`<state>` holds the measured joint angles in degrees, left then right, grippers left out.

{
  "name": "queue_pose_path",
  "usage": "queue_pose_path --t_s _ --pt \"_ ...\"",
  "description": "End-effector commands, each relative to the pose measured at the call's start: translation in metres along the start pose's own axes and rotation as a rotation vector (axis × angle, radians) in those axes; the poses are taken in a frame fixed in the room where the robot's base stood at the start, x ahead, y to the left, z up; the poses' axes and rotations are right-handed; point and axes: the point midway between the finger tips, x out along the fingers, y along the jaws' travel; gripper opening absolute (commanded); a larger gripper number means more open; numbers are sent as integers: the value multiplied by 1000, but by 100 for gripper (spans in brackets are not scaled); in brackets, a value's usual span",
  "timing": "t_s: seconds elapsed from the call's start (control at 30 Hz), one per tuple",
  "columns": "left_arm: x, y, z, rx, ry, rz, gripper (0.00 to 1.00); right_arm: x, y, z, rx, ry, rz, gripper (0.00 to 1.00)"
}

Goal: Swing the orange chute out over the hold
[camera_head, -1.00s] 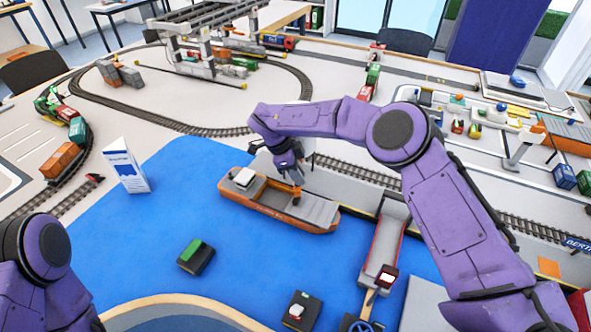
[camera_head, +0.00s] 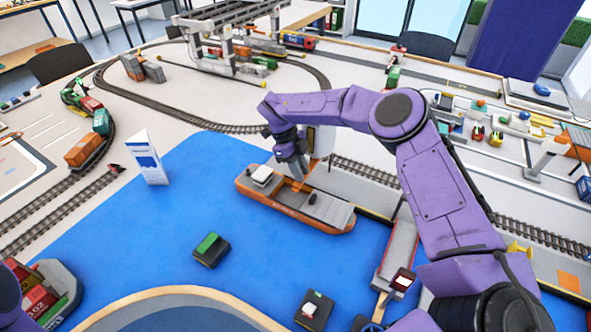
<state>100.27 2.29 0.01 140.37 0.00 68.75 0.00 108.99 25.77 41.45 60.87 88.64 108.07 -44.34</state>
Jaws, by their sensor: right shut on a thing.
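The orange chute (camera_head: 299,185) is a small bright piece at my right gripper's fingertips, above the ship. The gripper and arm partly hide it. My right gripper (camera_head: 296,174) points down and is shut on the chute. The ship (camera_head: 340,225), with an orange hull and an open grey hold, lies on the blue water beside the quay. The chute's lower part appears over the ship's hold; its exact reach is hard to tell. A pale upright post (camera_head: 321,142) stands just behind the gripper. My left gripper is out of view.
A white-and-blue folded sign (camera_head: 148,160) stands on the water to the left. A dark block with a green top (camera_head: 210,249) lies in front of the ship. Railway track (camera_head: 365,172) runs behind it. Open blue water lies left of the ship.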

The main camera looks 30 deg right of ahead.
Motion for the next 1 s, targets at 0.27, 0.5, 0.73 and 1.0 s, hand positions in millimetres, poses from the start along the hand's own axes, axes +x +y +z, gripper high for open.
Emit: queue_pose_path --t_s 0.27,0.5,0.73,1.0 --pt "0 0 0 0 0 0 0 0 1 1 -2 0 -2 27" --pt "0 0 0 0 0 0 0 -1 0 1 -2 -1 -2 43" --pt "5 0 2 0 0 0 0 -16 0 3 -1 -3 -6 43" --pt "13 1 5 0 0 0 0 -80 1 3 0 -3 -6 43"
